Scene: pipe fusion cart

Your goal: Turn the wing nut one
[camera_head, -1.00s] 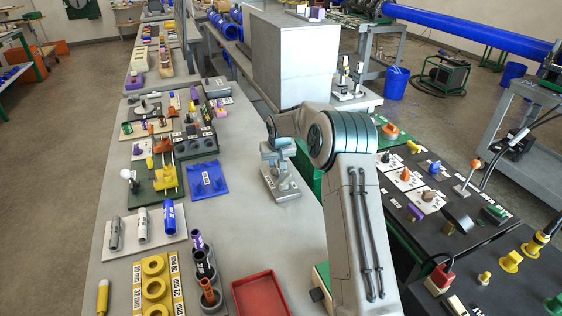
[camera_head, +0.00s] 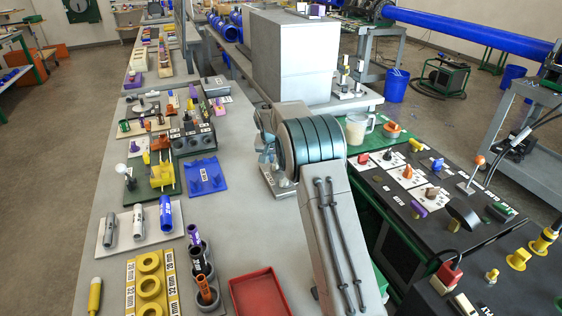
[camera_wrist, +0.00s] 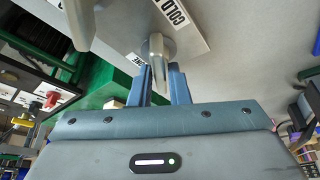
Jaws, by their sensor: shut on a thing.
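Wing nut one (camera_wrist: 157,50) is a grey metal piece with a flat, tapering wing, beside a white label ending in "ONE" on a grey plate (camera_wrist: 190,22). My gripper (camera_wrist: 161,72) has its two blue-grey fingers on either side of this wing and is shut on it. A larger grey metal part (camera_wrist: 76,18) stands to the left in the wrist view. In the head view, the plate (camera_head: 278,184) lies on the grey bench, mostly hidden by my arm. The wing nut and fingertips cannot be made out there.
A red tray (camera_head: 258,294) lies on the near bench. A blue pegged plate (camera_head: 205,176) and a green board with yellow parts (camera_head: 152,184) lie left of my arm. A clear jug (camera_head: 357,128) and a black panel with knobs are on the right. Bare bench lies left of my arm.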

